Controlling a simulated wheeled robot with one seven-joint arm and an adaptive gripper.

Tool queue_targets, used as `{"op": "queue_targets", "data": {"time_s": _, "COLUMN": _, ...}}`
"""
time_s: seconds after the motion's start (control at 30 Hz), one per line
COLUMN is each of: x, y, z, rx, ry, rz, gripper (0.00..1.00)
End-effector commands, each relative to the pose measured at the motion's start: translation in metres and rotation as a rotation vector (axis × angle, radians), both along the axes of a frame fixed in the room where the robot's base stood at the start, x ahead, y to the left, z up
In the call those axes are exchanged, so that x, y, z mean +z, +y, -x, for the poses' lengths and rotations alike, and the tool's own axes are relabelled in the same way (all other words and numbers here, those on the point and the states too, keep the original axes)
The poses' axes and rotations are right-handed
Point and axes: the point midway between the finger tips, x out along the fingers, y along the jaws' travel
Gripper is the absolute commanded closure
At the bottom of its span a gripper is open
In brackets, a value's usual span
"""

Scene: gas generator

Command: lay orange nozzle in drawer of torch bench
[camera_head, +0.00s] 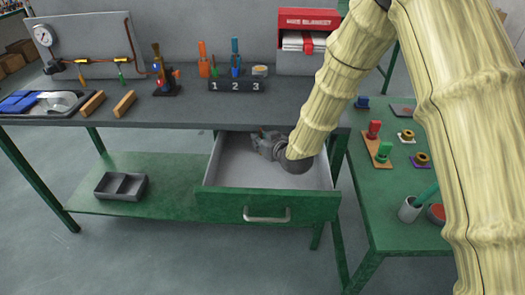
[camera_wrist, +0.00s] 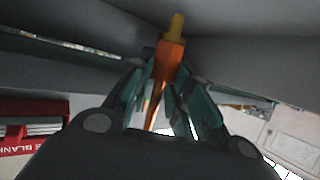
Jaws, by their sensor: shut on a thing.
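The orange nozzle (camera_wrist: 168,58), with a yellow end, is between the two fingers of my gripper (camera_wrist: 161,92) in the wrist view. My gripper is shut on it. In the head view my gripper (camera_head: 264,143) is inside the open drawer (camera_head: 228,170) of the torch bench (camera_head: 175,116), toward its back. The nozzle cannot be made out there, and I cannot tell whether it touches the drawer floor. The drawer has a green front with a metal handle, and its visible grey floor is bare.
A numbered block (camera_head: 237,85) with upright tools stands on the bench top, with an orange piece (camera_head: 203,61) at its left. A red fire blanket box (camera_head: 307,40) is behind. A green side table (camera_head: 392,212) stands right. A grey divided tray (camera_head: 121,186) sits on the lower shelf.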

Motion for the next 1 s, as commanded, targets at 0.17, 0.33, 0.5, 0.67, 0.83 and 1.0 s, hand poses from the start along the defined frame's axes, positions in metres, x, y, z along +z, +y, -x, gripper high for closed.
{"op": "queue_targets", "data": {"time_s": 0.17, "x": -0.012, "y": 0.0, "z": 0.0, "rx": 0.001, "ry": 0.002, "rz": 0.001, "gripper": 1.0}}
{"op": "queue_targets", "data": {"time_s": 0.33, "x": -0.033, "y": 0.0, "z": 0.001, "rx": 0.001, "ry": 0.002, "rz": 0.0, "gripper": 1.0}}
{"op": "queue_targets", "data": {"time_s": 0.5, "x": -0.042, "y": 0.0, "z": 0.0, "rx": 0.0, "ry": 0.0, "rz": 0.0, "gripper": 1.0}}
{"op": "queue_targets", "data": {"time_s": 0.67, "x": -0.042, "y": 0.0, "z": 0.0, "rx": 0.0, "ry": 0.0, "rz": 0.0, "gripper": 1.0}}
{"op": "queue_targets", "data": {"time_s": 0.83, "x": -0.045, "y": 0.0, "z": 0.0, "rx": 0.0, "ry": 0.0, "rz": -0.001, "gripper": 1.0}}
{"op": "queue_targets", "data": {"time_s": 1.0, "x": -0.044, "y": 0.0, "z": 0.0, "rx": 0.0, "ry": 0.0, "rz": -0.001, "gripper": 0.58}}
